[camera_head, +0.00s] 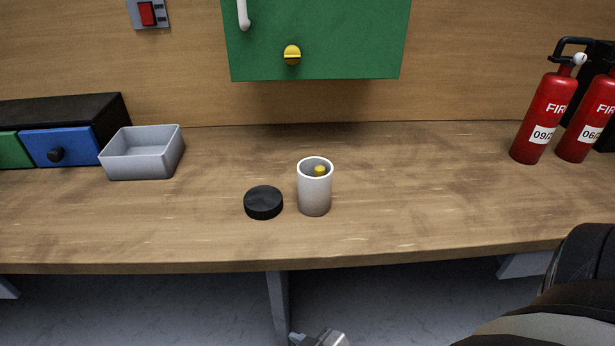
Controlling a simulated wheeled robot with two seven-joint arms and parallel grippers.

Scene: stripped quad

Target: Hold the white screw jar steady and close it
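The white screw jar (314,195) stands upright and open on the wooden bench, near the middle. A small yellow thing (320,170) shows inside its mouth. A round black lid (263,202) lies flat on the bench just left of the jar, apart from it. A grey metal piece (320,339) at the bottom edge, below the bench front, looks like the tip of my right gripper; it is mostly cut off, so its opening cannot be told. My dark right arm fills the lower right corner. My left gripper is not in view.
A grey open bin (142,165) and a drawer unit with a blue drawer (60,147) stand at the left. Two red fire extinguishers (545,118) stand at the right. A green panel (340,50) hangs behind. The bench (420,190) right of the jar is clear.

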